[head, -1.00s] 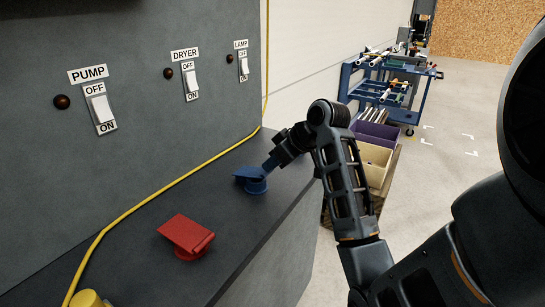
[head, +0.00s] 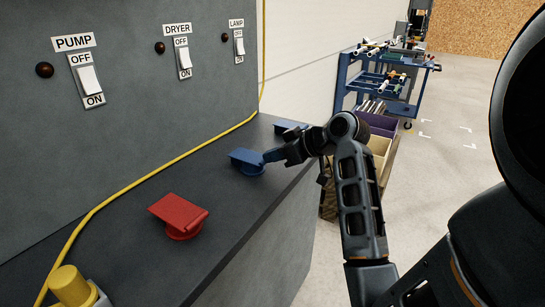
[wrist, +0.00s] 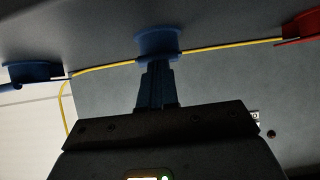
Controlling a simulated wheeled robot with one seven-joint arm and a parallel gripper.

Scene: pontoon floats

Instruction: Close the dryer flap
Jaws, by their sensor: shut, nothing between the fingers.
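A blue flap (head: 247,157) lies on a short round base on the dark counter, below the DRYER switch. Its lid looks nearly flat, tilted slightly at most. In the wrist view the blue flap (wrist: 160,42) is straight ahead of the fingers. My gripper (head: 269,156) is shut and empty, low over the counter at the flap's right edge. In the wrist view my gripper's fingertips (wrist: 157,66) reach the flap's base and seem to touch it; I cannot be sure of contact. The flap carries no label that I can read.
A red flap (head: 180,214) stands nearer on the counter (head: 130,240), and a dark blue flap (head: 288,126) farther off, partly behind my arm. A yellow cable (head: 150,178) runs along the panel. A yellow knob (head: 70,286) is front left. The counter between flaps is clear.

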